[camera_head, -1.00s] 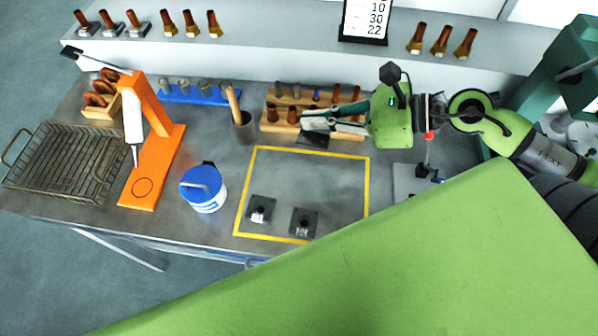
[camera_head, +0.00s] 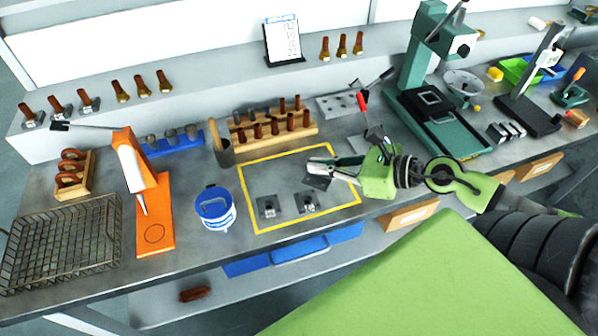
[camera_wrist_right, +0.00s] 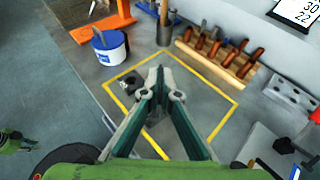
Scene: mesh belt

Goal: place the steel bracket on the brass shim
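My right gripper (camera_head: 318,168) is over the right part of the yellow-outlined area, with its fingertips close together. A dark flat square piece (camera_head: 318,183) shows at the fingertips and appears held; I take it for the steel bracket. In the wrist view the fingers (camera_wrist_right: 162,78) hide most of what is between them. Two dark square plates with small raised posts lie in the outline, a left one (camera_head: 268,207) and a right one (camera_head: 305,203). The wrist view shows one of them (camera_wrist_right: 130,83) left of the fingers. No brass colour shows on either plate. The left gripper is not clearly seen.
A blue-lidded white tub (camera_head: 215,210) stands left of the yellow outline (camera_head: 250,228). A wooden rack (camera_head: 270,131) with several brown-handled pieces is behind it. An orange stand (camera_head: 155,235) and wire basket (camera_head: 60,245) are farther left. A green press (camera_head: 440,120) stands right.

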